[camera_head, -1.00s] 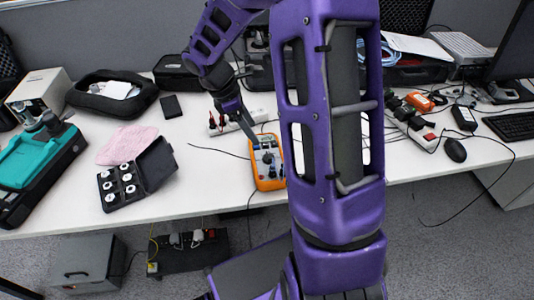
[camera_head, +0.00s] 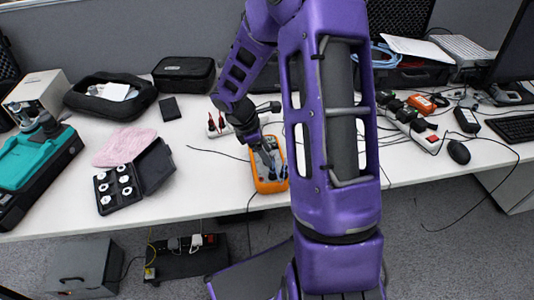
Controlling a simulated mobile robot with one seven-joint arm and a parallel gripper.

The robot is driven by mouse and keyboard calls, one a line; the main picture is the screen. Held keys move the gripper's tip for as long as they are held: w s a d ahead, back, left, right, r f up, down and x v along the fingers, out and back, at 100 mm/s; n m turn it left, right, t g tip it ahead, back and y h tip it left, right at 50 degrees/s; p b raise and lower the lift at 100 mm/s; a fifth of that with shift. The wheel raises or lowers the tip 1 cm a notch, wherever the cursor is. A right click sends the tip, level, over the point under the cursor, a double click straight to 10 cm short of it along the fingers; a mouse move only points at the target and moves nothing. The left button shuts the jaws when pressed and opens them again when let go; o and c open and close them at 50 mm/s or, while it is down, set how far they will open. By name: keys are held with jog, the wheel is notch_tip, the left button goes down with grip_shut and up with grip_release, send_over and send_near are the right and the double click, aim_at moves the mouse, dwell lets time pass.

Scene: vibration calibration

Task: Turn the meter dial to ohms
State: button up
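The orange meter (camera_head: 266,186) lies on the white table just left of my upright purple arm link. Its grey face is partly covered by my gripper, and the dial and its setting are too small and too hidden to read. My gripper (camera_head: 268,165) reaches down from the upper left, with its tip over the meter's face around the dial area. I cannot tell whether it touches the dial or whether the fingers are open or shut.
A white power strip with red and black plugs (camera_head: 217,124) lies behind the meter. An open black case of weights (camera_head: 124,184) and a pink cloth (camera_head: 124,146) are to the left. Cables and a mouse (camera_head: 458,151) are to the right. Table front left of the meter is clear.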

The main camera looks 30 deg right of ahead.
grip_shut()
jog(key=shift+m, duration=0.3)
jog(key=shift+w+r+m+g+p, duration=0.1)
jog(key=shift+m+g+p, duration=0.5)
jog(key=shift+m, duration=0.6)
jog(key=shift+d+m+g+y+p, duration=0.1)
jog(key=shift+m+g+y+p, duration=0.3)
jog(key=shift+m, duration=0.75)
jog(key=shift+m+g+y+p, duration=0.3)
jog(key=shift+m+p, duration=0.05)
jog(key=shift+m, duration=0.8)
jog(key=shift+o, duration=0.6)
grip_release()
